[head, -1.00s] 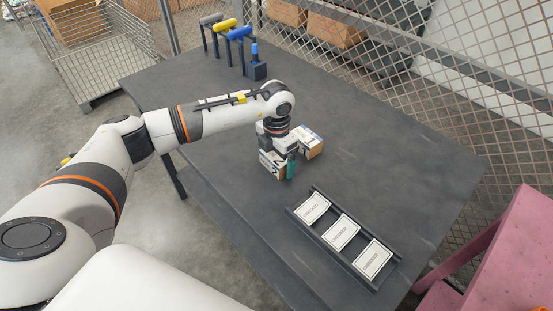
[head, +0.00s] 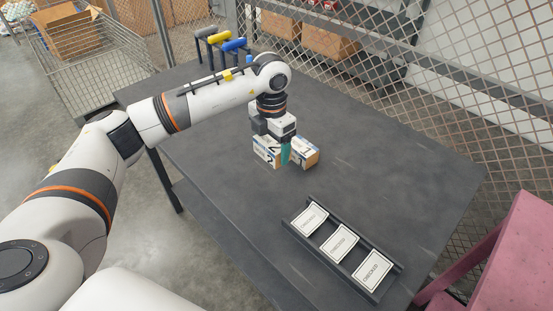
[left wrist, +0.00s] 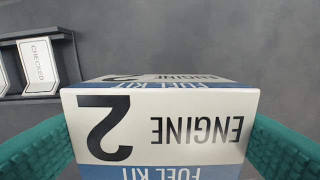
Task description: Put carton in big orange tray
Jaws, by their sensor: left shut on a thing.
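The carton (head: 264,153), a white and blue box with tan sides, is held in my left gripper (head: 284,152) above the dark table. In the left wrist view the carton (left wrist: 158,128) reads "ENGINE 2 FUEL KIT", upside down, between the two teal fingers. Only one teal finger shows clearly in the head view; the wrist of my arm covers part of the carton's top. I see no big orange tray. My right gripper is out of view.
A dark rack with three white label plates (head: 338,244) lies at the table's front. Hooked posts with grey, yellow and blue tops (head: 220,38) stand at the back left. Pink structure (head: 515,255) is at right; mesh fence runs behind. The table's right side is clear.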

